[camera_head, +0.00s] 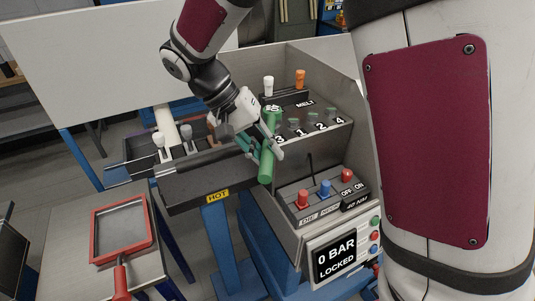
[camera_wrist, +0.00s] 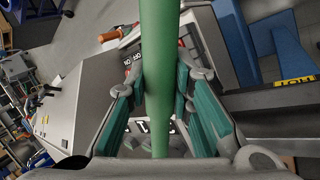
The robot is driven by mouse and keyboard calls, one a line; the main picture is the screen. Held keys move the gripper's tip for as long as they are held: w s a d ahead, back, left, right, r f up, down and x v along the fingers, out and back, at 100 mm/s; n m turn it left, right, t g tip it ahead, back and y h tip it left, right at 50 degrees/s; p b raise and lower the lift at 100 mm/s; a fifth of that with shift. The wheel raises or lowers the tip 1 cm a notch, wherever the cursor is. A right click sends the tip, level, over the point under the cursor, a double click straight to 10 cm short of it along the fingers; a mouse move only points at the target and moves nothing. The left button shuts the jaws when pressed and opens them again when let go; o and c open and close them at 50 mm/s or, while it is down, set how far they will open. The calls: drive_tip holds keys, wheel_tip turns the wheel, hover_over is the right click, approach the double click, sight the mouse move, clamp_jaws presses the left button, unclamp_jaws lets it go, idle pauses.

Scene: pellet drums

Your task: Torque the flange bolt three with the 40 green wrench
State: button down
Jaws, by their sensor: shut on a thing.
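My gripper (camera_head: 267,147) is shut on the green wrench (camera_head: 267,167), with a finger on each side of its handle. In the wrist view the green wrench (camera_wrist: 160,60) runs between the teal-padded fingers of my gripper (camera_wrist: 168,88). The wrench's round head (camera_head: 272,111) is at the row of flange bolts on the MELT panel, above the label 3 (camera_head: 280,140). Bolt three itself is hidden by the head, so I cannot tell whether they are engaged.
A white and an orange handle (camera_head: 300,78) stand behind the panel. Below are red and blue knobs (camera_head: 325,188) and a display reading "0 BAR LOCKED" (camera_head: 335,259). A bar marked HOT (camera_head: 217,196) extends left. A red-framed tray (camera_head: 121,230) lies front left.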

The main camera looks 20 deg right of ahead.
drive_tip(key=shift+r+p, duration=0.9)
drive_tip(key=shift+r, duration=2.2)
drive_tip(key=shift+s, duration=0.1)
